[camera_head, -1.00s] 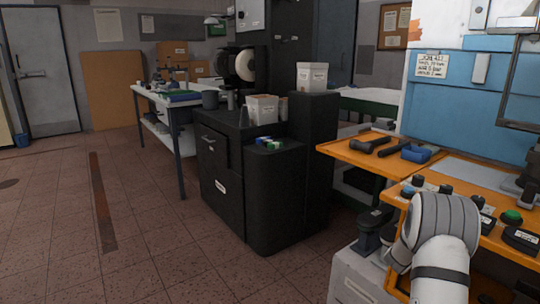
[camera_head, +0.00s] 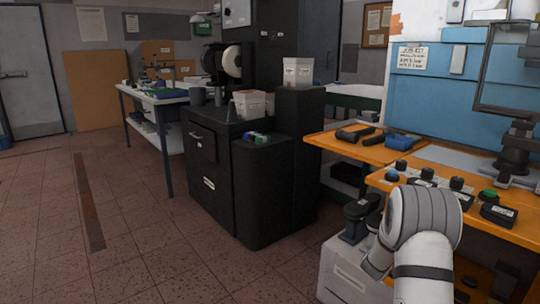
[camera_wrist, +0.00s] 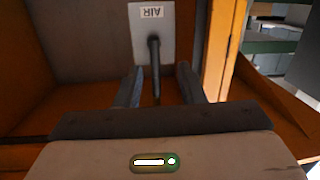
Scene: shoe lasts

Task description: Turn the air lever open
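The air lever (camera_wrist: 154,58) is a dark, thin handle on a pale plate (camera_wrist: 163,22) with an "AIR" label that reads upside down in the wrist view. The handle points down the picture, toward me. My gripper (camera_wrist: 158,74) is open, one finger on each side of the handle, with gaps visible between fingers and handle. Whether the handle's lower end touches anything is unclear. In the head view my arm shows at the lower right; the gripper and lever are hidden there.
Orange panels (camera_wrist: 215,50) stand close around the lever in the wrist view. In the head view, an orange bench (camera_head: 345,150) with buttons and tools is at right. A black cabinet (camera_head: 215,165) stands in the middle. The tiled floor (camera_head: 110,210) at left is clear.

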